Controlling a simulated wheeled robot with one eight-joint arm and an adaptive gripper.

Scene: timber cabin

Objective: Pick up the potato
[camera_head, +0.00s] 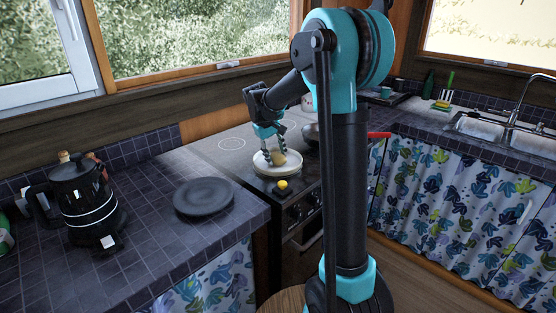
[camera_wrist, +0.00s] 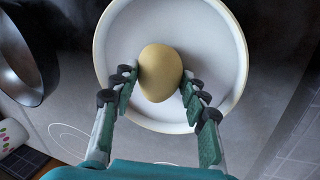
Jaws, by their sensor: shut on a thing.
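The potato (camera_wrist: 160,72) is a smooth, yellowish-brown oval in the wrist view. It is over a white plate with a tan rim (camera_wrist: 222,45). My gripper (camera_wrist: 160,85) has one finger on each side of the potato and is shut on it. In the head view the potato (camera_head: 278,158) shows between the fingers of my gripper (camera_head: 273,155), above the plate (camera_head: 262,167) on the stove. I cannot tell whether the potato touches the plate.
A dark pot (camera_wrist: 22,60) stands beside the plate. A small yellow thing (camera_head: 282,184) lies at the stove's front edge. A dark round plate (camera_head: 204,198) and a black kettle (camera_head: 82,197) are on the left tiled counter. The sink (camera_head: 500,133) is at right.

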